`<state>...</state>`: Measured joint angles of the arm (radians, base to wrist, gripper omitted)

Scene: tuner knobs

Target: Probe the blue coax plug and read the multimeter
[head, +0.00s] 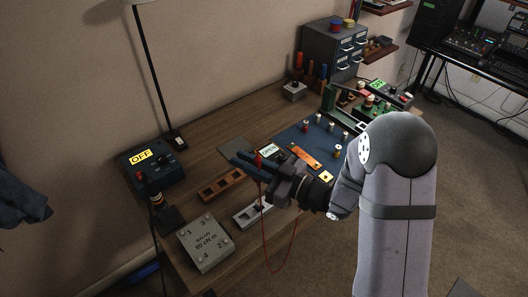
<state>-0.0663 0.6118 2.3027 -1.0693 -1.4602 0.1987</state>
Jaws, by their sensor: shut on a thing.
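My gripper (252,165) is over the front part of the workbench, shut on a red probe (258,160). A thin red lead (292,243) hangs from near the gripper and loops below the bench edge. A small meter with a lit display (268,149), which seems to read OPEN, is just behind the gripper and partly hidden by it. Several small metal-coloured connectors (305,125) stand on a blue mat (290,136) to the right. I cannot tell which one is the blue coax plug. The probe tip is hidden, so contact cannot be told.
A blue box reading OFF (141,157) stands at left. A grey numbered box (205,243), a brown slotted tray (222,186) and a pale slotted tray (250,213) lie in front. An orange strip (304,157) lies on the mat. A drawer cabinet (333,48) stands behind.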

